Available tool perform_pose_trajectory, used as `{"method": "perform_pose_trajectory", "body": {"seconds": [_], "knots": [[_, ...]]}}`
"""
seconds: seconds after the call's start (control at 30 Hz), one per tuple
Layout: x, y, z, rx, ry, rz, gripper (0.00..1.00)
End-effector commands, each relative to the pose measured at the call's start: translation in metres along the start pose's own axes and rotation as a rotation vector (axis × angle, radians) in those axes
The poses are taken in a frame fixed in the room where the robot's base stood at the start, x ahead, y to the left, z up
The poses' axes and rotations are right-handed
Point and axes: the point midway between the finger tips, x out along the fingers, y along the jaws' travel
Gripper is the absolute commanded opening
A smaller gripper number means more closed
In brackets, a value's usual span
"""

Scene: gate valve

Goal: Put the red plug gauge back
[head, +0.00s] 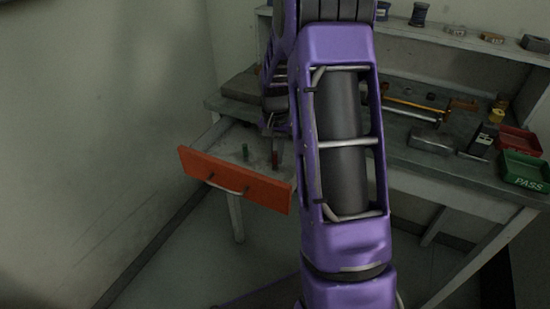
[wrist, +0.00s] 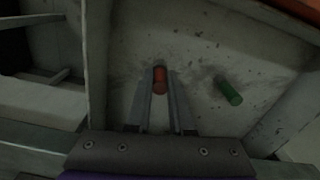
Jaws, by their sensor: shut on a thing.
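The red plug gauge (wrist: 160,82) is between my gripper's fingertips (wrist: 161,72) in the wrist view, and the gripper is shut on it. In the head view the red gauge (head: 275,159) shows as a dark red upright peg over the open drawer. I cannot tell whether its lower end touches the drawer floor or sits in a hole. The green plug gauge (wrist: 228,90) stands in the drawer, to the right of the red one in the wrist view. In the head view the green gauge (head: 245,152) is to the left of it. My arm hides part of the drawer.
The workbench (head: 440,165) behind carries tools, metal blocks, a red bin (head: 519,141) and a green PASS bin (head: 525,171). Drawer walls stand close around my gripper. The floor in front is clear.

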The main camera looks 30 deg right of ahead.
Motion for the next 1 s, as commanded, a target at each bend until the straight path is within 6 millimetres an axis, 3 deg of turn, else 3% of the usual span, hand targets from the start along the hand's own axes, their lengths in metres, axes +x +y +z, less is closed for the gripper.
{"method": "perform_pose_trajectory", "body": {"seconds": [0.4,0.43,0.6,0.87,1.0], "knots": [[0.011,0.000,0.000,0.000,0.001,-0.001,0.00],[0.010,0.000,0.000,0.000,0.001,-0.001,0.24],[0.010,0.000,0.000,0.000,0.001,-0.001,0.50],[0.009,0.000,0.000,0.000,0.001,-0.001,0.50],[-0.002,-0.001,-0.001,0.000,0.003,-0.001,0.50]]}}
